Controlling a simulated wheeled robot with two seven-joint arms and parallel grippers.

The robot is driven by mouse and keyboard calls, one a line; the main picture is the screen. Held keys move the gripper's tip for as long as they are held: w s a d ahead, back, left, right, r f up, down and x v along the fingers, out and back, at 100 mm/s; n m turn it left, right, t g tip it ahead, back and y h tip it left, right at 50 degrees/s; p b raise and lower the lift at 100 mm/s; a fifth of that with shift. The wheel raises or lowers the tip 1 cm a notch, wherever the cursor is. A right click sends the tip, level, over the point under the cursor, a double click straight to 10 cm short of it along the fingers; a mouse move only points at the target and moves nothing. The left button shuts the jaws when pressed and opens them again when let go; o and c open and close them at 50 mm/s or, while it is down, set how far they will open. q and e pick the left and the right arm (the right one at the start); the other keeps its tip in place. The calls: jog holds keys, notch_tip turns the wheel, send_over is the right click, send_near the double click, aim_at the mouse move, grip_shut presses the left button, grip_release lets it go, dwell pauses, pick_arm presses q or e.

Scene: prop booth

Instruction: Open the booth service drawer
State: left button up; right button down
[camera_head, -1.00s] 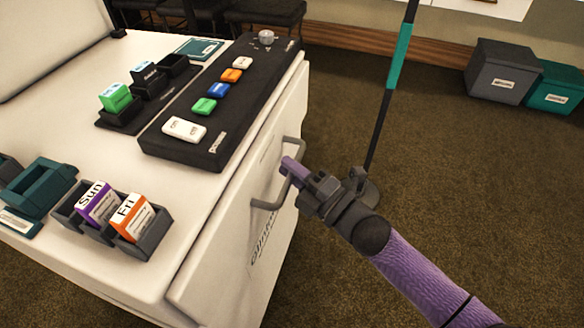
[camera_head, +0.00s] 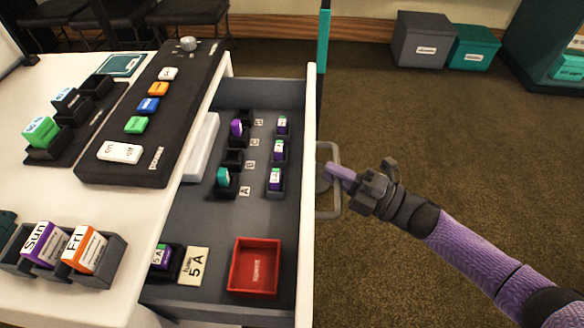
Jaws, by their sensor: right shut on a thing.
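The booth service drawer (camera_head: 212,246) stands pulled out from the white booth counter (camera_head: 75,180), and its grey inside shows. Its front panel (camera_head: 310,120) is seen nearly edge-on. The grey bar handle (camera_head: 330,213) sticks out from the panel's outer face. My right gripper (camera_head: 335,172), at the end of a purple arm, is at the handle and shut on it. My left gripper is not in view.
A black control panel (camera_head: 115,165) with coloured buttons lies on the counter. A holder (camera_head: 112,262) with "Sun" and "Fri" blocks is near the front. Bins (camera_head: 422,25) stand far back. The carpet at right is open.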

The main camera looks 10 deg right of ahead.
jog(key=s+d, duration=0.3)
jog(key=d, duration=0.6)
jog(key=shift+b, duration=0.45)
jog(key=c, duration=0.6)
grip_release()
